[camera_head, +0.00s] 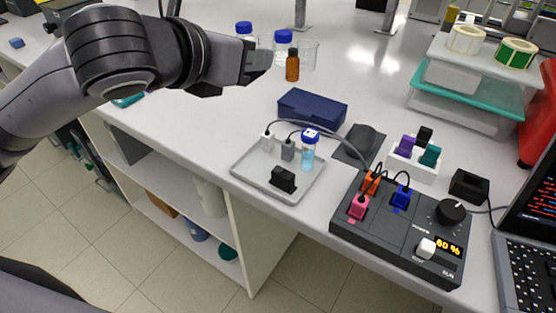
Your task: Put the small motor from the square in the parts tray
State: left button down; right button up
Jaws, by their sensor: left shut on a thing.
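My left gripper (258,66) reaches in from the upper left, above the back of the bench. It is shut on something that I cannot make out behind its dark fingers. I cannot pick out the small motor for certain, nor a marked square. My right gripper is not in view.
An amber bottle (292,66), blue-capped bottles and a beaker stand beside the gripper. A dark blue box (312,107) lies behind the tray. A control box (400,235) with coloured plugs, a white plug holder (411,165) and a laptop (530,260) crowd the right. The bench's left-middle is clear.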

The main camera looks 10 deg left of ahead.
pick_arm(q)
jog(key=b, duration=0.3)
send_over(257, 172)
notch_tip(257, 172, down, 14)
jog(key=shift+f, duration=0.75)
notch_tip(257, 172, down, 4)
jog(key=shift+f+b, duration=0.1)
jog(key=shift+b, duration=0.65)
jog(key=c, duration=1.3)
grip_release()
jog(key=shift+f, duration=0.1)
jog(key=shift+o, duration=0.4)
